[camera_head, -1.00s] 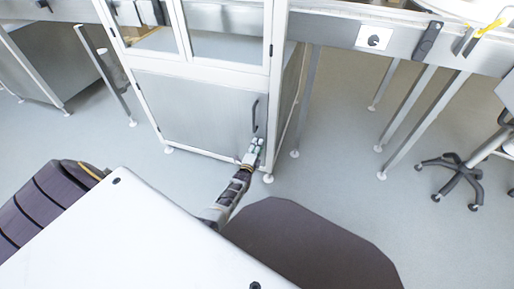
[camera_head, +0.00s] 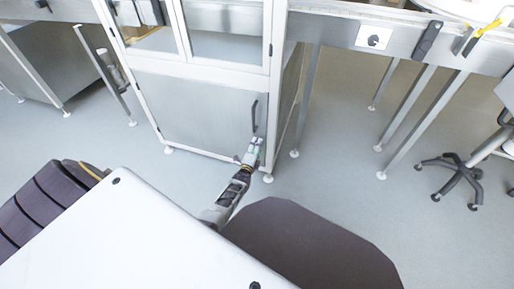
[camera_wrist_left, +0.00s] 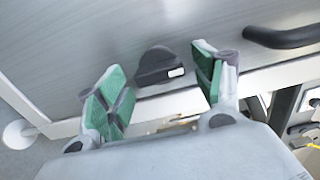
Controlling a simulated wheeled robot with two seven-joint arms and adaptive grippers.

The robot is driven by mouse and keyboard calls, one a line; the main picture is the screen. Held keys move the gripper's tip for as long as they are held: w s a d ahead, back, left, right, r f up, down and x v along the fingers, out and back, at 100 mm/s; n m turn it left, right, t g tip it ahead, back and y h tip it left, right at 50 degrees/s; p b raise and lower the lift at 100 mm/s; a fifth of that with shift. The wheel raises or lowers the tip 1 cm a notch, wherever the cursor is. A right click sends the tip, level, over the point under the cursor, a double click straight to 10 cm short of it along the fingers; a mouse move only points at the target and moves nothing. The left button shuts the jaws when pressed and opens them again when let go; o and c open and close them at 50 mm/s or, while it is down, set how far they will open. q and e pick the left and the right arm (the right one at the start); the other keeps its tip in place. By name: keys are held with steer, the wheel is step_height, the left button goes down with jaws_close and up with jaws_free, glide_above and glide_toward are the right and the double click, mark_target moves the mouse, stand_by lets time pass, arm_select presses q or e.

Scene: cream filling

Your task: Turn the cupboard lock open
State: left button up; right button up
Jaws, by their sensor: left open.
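The cupboard (camera_head: 205,105) has a grey metal lower door with a dark curved handle (camera_head: 254,115) near its right edge. The handle also shows at the upper right of the left wrist view (camera_wrist_left: 285,38). The black lock knob (camera_wrist_left: 158,66), with a small white mark, sits on the door near the frame. My left gripper (camera_head: 254,146) is at the door's lower right corner. In the left wrist view its green-padded fingers (camera_wrist_left: 160,84) are open either side of the knob, with gaps visible. The knob cannot be made out in the head view. My right gripper is not in view.
The cupboard's white frame (camera_wrist_left: 245,82) runs just beside the knob. A steel table with thin legs (camera_head: 310,100) stands to the right, and a wheeled chair (camera_head: 465,175) farther right. The floor (camera_head: 340,165) between them is clear.

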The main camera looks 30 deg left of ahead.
arm_select(q)
steer(key=v, duration=0.7)
stand_by(0.5)
steer(key=shift+s, duration=0.1)
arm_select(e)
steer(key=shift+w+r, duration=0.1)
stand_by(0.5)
arm_select(q)
steer(key=s+d+r+n+g+h, duration=0.1)
steer(key=s+d+r+n+g, duration=0.3)
steer(key=s, duration=0.4)
steer(key=s+d+r+n+g+h+p, duration=0.1)
steer(key=s+d+r+n+g, duration=0.4)
steer(key=s, duration=0.4)
steer(key=s+d+r+n+g+h, duration=0.2)
steer(key=s+d+r+n+g, duration=0.2)
steer(key=s+d, duration=0.3)
steer(key=shift+s+r+g, duration=0.6)
steer(key=shift+s+r, duration=0.3)
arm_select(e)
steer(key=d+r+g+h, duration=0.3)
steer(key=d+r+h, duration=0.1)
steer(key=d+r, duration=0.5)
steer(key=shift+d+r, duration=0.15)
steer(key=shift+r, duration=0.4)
arm_select(q)
steer(key=shift+w+f+p, duration=0.1)
steer(key=shift+p, duration=0.35)
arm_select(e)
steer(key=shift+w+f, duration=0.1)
